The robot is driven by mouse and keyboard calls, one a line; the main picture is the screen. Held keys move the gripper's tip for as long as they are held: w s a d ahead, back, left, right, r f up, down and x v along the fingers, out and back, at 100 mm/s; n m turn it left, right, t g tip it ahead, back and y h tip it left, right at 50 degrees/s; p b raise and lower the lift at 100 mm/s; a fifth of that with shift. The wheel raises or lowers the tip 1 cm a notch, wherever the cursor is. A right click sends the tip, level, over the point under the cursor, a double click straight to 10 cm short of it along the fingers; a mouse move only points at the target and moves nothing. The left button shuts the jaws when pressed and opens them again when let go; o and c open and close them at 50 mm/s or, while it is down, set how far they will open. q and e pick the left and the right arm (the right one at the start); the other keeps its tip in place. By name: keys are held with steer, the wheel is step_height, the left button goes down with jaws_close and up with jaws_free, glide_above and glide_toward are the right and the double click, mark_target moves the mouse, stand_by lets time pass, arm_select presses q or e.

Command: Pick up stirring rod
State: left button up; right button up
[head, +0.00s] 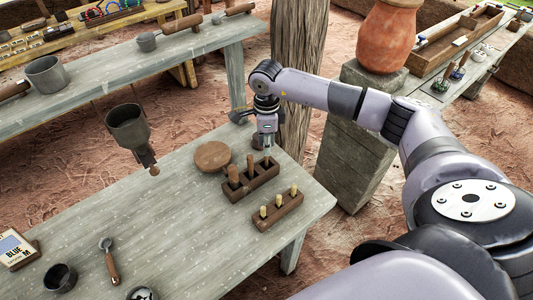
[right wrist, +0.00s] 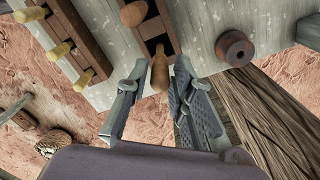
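A dark wooden rack (head: 262,181) stands on the grey table, with several wooden rods or handles upright in its slots; I cannot tell for sure which is the stirring rod. My right gripper (head: 267,151) points down over the rack's far right end. In the right wrist view, a brown wooden handle (right wrist: 159,71) stands between the fingertips of my right gripper (right wrist: 160,67). The fingers are open, with a visible gap on each side of the handle. Its lower part is hidden. The rack (right wrist: 160,20) also shows there. My left gripper is not in view.
A smaller rack (head: 267,222) with pale-topped pegs stands nearer. A round wooden disc (head: 212,156) lies left of the rod rack. A ladle (head: 109,262), a dark cup (head: 60,278) and a labelled box (head: 17,249) are at lower left. A wooden post (head: 298,70) rises behind.

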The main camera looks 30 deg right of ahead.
jaws_close()
steer(key=shift+r, duration=0.1)
